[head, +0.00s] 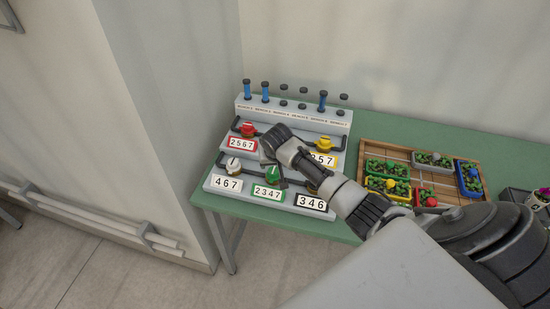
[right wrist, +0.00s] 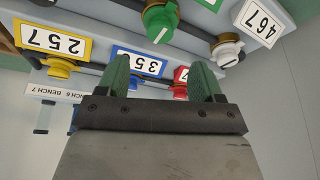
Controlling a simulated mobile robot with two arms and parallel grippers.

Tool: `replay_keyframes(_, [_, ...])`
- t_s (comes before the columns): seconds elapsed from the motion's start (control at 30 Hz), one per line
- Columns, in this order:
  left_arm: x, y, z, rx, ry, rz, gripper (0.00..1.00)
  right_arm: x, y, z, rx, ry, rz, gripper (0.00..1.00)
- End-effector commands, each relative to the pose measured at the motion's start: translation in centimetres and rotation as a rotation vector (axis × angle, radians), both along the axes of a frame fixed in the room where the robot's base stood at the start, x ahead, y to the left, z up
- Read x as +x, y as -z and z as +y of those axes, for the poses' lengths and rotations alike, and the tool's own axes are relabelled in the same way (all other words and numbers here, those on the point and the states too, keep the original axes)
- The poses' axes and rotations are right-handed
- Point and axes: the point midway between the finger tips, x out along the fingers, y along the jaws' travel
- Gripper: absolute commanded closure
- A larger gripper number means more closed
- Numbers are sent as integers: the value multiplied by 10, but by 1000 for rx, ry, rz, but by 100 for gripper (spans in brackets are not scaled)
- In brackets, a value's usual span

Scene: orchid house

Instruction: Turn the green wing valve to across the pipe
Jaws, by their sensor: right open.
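The green wing valve (head: 272,175) sits on the lower step of the stepped grey panel, above the green-framed 2347 label (head: 267,192). In the right wrist view the green valve (right wrist: 160,20) is at the top, upside down, with a pale line on its face running at a slant. Its angle to the pipe is hard to tell. My right gripper (head: 268,149) is over the panel, just behind the green valve. In the right wrist view its two green fingers (right wrist: 160,82) stand apart with nothing gripped; the valve is beyond them, not touched. My left gripper is out of view.
A white valve (head: 233,165) is left of the green one, a red valve (head: 247,129) and a yellow valve (head: 325,143) are on the step behind. My right forearm hides part of the panel. A wooden tray (head: 398,151) of seedlings stands to the right on the green bench (head: 345,227).

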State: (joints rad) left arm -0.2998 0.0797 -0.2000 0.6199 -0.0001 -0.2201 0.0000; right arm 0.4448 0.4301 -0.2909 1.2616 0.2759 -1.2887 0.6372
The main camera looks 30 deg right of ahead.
Motion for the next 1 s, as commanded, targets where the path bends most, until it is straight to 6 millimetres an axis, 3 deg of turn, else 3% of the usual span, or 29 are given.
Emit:
replay_keyframes(0.27, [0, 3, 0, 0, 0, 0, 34, -8, -23, 4, -1, -1, -1, 33])
replay_keyframes(0.83, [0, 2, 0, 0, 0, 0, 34, -10, -23, 5, -1, -3, 1, 33])
replay_keyframes(0.93, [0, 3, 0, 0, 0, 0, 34, -21, -16, 17, 1, -40, 12, 33])
replay_keyframes(1.0, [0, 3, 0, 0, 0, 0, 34, -41, -6, 37, 0, -105, 26, 33])
